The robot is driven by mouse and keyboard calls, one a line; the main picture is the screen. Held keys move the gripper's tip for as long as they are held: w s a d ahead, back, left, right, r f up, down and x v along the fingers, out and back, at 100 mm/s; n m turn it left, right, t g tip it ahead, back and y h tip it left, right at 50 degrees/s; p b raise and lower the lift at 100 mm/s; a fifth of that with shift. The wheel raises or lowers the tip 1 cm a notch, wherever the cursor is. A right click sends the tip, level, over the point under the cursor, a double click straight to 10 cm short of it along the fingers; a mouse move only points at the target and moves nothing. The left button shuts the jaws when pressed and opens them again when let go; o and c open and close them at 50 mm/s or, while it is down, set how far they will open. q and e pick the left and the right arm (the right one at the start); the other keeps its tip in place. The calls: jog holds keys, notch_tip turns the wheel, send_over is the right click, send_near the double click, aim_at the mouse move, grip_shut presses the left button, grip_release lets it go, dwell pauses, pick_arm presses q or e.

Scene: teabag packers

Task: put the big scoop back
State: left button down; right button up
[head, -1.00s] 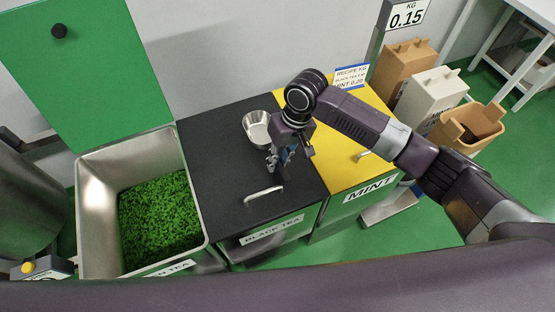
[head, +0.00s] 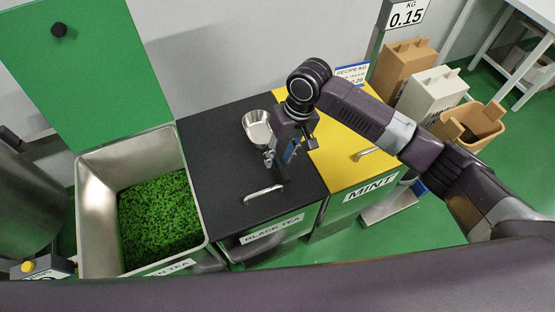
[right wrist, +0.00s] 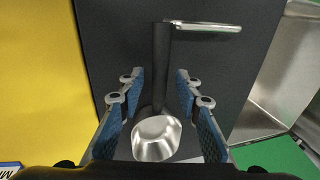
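The big scoop has a silver metal bowl (head: 257,128) and a black handle. It lies on the black lid (head: 215,150) of the black tea bin. In the right wrist view its bowl (right wrist: 157,138) is near the bottom and its handle (right wrist: 161,70) runs up towards the lid's bar handle. My right gripper (head: 282,158) is low over the black lid, just beside the bowl. In the right wrist view its blue-padded fingers (right wrist: 160,88) stand apart on both sides of the scoop handle, with gaps visible. In the head view the scoop handle is mostly hidden. My left gripper is not in view.
The open green tea bin (head: 86,215) with green leaves is on the left, its green lid raised (head: 90,70). The closed yellow mint lid (head: 345,135) is on the right. Bar handles (head: 263,193) stick up from the lids. Cartons (head: 405,65) stand at the back right.

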jog(key=v, duration=0.9)
jog(key=shift+r+b, duration=0.3)
jog(key=shift+r, duration=0.1)
jog(key=shift+d, duration=0.1)
